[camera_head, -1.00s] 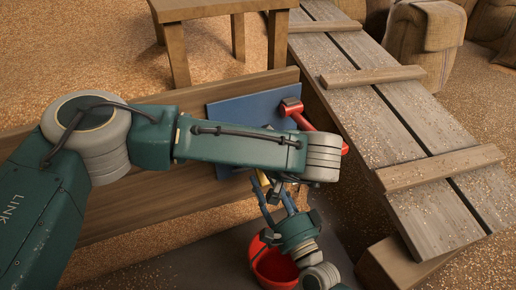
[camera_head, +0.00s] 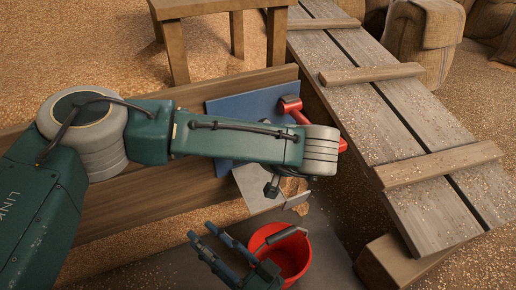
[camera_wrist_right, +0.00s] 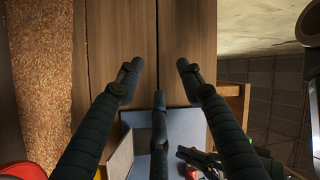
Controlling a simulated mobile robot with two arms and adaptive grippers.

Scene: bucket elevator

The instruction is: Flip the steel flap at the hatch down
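A pale grey steel plate (camera_head: 256,190), which looks like the flap, shows below the blue panel (camera_head: 240,108) at the wooden wall. It appears to lie flat or nearly so, partly behind my left wrist. My right gripper (camera_head: 208,250) is open and empty, to the lower left of the plate and apart from it. In the right wrist view its spread fingers (camera_wrist_right: 158,84) face the wooden boards, with a grey panel (camera_wrist_right: 120,160) below. My left gripper (camera_head: 272,187) is mostly hidden under its wrist, over the plate; its finger state is unclear.
A red bucket (camera_head: 290,256) stands just beside my right gripper. A red-handled lever (camera_head: 291,104) sits by the blue panel. A plank ramp (camera_head: 400,120) runs along the right, and a wooden table (camera_head: 215,8) stands at the back. Grain covers the floor.

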